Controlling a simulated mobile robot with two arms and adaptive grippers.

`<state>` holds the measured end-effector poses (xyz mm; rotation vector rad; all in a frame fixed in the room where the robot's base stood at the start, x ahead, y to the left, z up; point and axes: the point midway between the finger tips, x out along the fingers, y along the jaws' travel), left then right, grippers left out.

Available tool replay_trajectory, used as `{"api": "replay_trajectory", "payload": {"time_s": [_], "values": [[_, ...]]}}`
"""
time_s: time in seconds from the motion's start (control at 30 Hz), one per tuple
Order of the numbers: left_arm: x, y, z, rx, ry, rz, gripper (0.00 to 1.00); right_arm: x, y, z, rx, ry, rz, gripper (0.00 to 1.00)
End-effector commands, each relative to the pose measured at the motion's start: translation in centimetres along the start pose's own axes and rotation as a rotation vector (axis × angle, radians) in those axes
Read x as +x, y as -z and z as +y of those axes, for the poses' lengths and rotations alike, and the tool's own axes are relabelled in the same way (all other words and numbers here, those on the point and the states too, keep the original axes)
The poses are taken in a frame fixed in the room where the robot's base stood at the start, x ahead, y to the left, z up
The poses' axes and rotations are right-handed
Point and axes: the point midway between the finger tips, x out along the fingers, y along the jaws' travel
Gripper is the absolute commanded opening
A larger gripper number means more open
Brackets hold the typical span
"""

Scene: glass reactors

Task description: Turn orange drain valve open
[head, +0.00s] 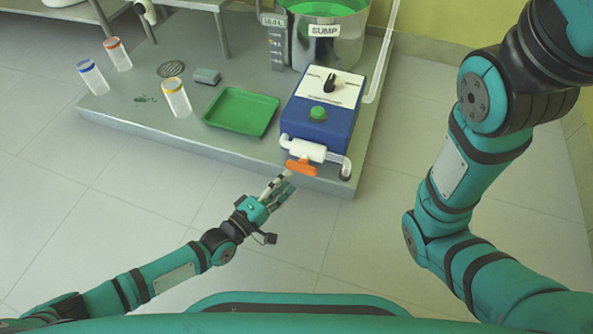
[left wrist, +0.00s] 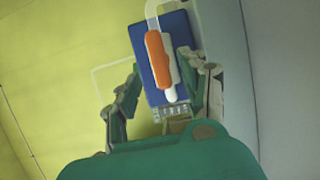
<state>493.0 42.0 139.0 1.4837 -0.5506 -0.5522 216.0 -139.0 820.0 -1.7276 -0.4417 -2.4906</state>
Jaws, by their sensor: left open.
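The orange drain valve handle (head: 301,168) sits on a white pipe fitting (head: 303,149) at the front of the blue pump box (head: 318,112). The handle lies roughly crosswise in the head view. My left gripper (head: 284,188) is just in front of it, fingers pointing toward it. In the left wrist view the orange handle (left wrist: 157,58) shows between my two spread fingers, with the blue box behind it. The gripper is open and holds nothing; whether a finger touches the handle I cannot tell. My right arm shows at the right, but its gripper is out of view.
A green tray (head: 241,112) lies left of the box. A steel sump vessel (head: 325,42) stands behind it. The tiled floor in front is clear.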

Motion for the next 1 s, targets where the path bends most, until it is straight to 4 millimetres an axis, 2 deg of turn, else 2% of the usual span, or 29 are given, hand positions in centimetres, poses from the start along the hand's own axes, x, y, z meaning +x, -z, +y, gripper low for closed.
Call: {"api": "replay_trajectory", "payload": {"time_s": [0.03,0.1,0.3,0.47,1.0], "values": [[-1.2,0.0,-0.1,0.000,0.003,0.000,0.44,0.0,0.0,0.0,0.000,0.000,0.000,0.44],[-2.5,0.0,-0.1,0.000,0.003,0.000,0.44,0.0,0.0,0.0,0.000,0.000,0.000,0.44],[-4.9,0.0,0.0,0.000,0.001,-0.001,0.44,0.0,0.0,0.0,0.000,0.001,0.000,0.44],[-5.5,0.0,0.0,0.000,0.000,-0.001,0.44,0.0,0.0,0.0,0.000,0.001,0.000,0.44],[-5.3,-0.1,0.4,0.004,-0.007,-0.001,0.44,0.1,-0.1,0.0,0.000,0.000,-0.003,0.44]]}}
